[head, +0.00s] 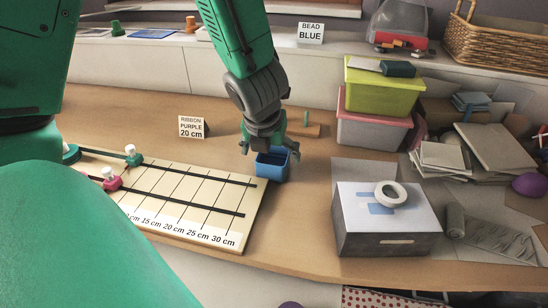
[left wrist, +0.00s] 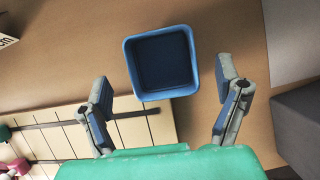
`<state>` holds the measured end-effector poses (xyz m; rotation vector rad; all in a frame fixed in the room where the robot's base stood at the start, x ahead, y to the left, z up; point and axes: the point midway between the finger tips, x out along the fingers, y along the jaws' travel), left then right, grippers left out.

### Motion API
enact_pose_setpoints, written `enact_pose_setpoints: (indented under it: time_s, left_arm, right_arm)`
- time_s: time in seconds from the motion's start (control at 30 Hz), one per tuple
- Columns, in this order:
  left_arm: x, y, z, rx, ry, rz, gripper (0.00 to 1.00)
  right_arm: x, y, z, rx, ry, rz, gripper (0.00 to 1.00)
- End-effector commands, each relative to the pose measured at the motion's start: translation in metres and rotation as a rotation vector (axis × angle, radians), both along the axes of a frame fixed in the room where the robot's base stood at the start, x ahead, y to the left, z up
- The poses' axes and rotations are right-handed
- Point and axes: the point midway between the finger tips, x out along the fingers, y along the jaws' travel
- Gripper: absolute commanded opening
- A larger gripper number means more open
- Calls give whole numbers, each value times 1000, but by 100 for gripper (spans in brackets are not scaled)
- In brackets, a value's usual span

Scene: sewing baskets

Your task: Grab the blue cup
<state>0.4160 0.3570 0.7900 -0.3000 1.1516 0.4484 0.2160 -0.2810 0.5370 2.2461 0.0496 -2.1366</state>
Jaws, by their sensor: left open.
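The blue cup (head: 272,165) is a small square open container standing on the wooden table, just right of the measuring board. My left gripper (head: 270,150) is above and around it in the head view, pointing down. In the left wrist view the cup (left wrist: 162,62) lies ahead of the spread fingers of the left gripper (left wrist: 166,105). The fingers are open, one towards each side, and nothing is between their tips. The cup looks empty, with a dark inside. My right gripper is not in view.
The measuring board (head: 170,190) with sliders lies left of the cup. A grey box (head: 385,242) with a white tape roll (head: 390,194) stands to the right. A ribbon sign (head: 192,127) stands behind the board. Stacked bins (head: 370,132) are at the back right.

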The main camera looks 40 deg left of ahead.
Motion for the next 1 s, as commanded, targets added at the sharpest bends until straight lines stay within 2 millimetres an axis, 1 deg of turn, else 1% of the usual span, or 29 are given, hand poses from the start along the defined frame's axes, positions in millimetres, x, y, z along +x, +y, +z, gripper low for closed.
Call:
enact_pose_setpoints:
  time_s: [0.3,0.4,0.63,0.67,0.7,0.77,0.8,1.0]
  left_arm:
    - [19,6,-41,-2,2,1,84]
    - [21,8,-46,0,1,0,84]
    - [21,8,-45,1,0,0,84]
    - [21,8,-45,1,0,0,77]
    - [21,8,-45,1,0,0,63]
    - [21,8,-45,1,0,0,42]
    - [21,8,-45,1,0,0,37]
    - [21,8,-45,1,0,0,37]
  right_arm:
    - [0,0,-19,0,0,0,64]
    - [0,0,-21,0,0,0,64]
    - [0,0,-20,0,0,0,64]
    - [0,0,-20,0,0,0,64]
    - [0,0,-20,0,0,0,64]
    - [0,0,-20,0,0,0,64]
    - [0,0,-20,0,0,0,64]
    - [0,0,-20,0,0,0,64]
